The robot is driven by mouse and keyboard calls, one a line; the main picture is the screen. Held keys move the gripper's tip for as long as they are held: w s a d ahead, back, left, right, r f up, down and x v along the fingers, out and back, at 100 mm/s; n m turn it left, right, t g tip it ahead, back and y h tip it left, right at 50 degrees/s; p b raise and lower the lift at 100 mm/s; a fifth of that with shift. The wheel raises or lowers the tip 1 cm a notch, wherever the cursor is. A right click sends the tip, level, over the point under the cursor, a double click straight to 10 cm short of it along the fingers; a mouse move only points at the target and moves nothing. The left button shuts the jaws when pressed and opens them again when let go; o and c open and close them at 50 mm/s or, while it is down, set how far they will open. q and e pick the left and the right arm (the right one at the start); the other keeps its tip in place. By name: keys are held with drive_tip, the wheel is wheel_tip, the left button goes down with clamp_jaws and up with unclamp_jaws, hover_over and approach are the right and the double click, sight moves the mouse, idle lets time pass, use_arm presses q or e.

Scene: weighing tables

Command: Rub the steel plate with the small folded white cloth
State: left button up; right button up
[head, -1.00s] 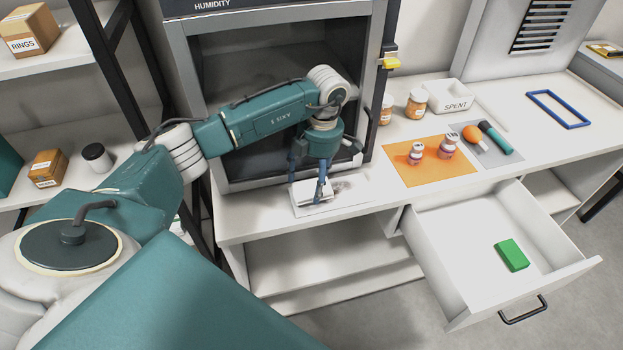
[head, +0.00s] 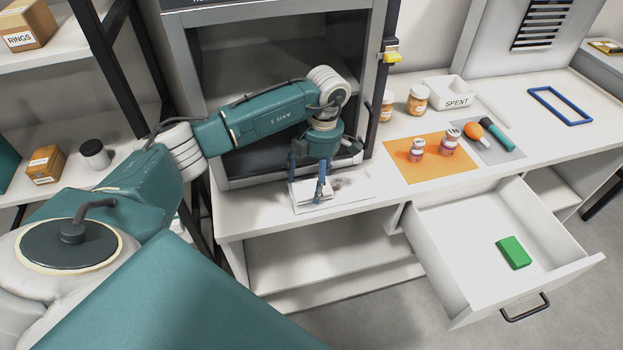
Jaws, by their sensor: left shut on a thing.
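The steel plate (head: 359,190) is a thin pale sheet lying on the worktop in front of the dark open cabinet. A grey smudge (head: 341,184) shows on it to the right of my gripper. My left gripper (head: 308,187) points down over the plate's left part and is shut on the small folded white cloth (head: 309,196). The cloth is low over the plate and looks in contact with it, though its underside is hidden. The fingers cover part of the cloth. My right gripper is not in view.
An orange mat (head: 415,173) with two small bottles lies to the right. Behind it stand jars and a white SPENT box (head: 447,92). A grey mat (head: 506,152) holds an orange-bulbed tool. An open drawer (head: 460,275) with a green block (head: 513,253) juts out at front right.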

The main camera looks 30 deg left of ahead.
use_arm(q)
drive_tip(key=shift+f, duration=0.3)
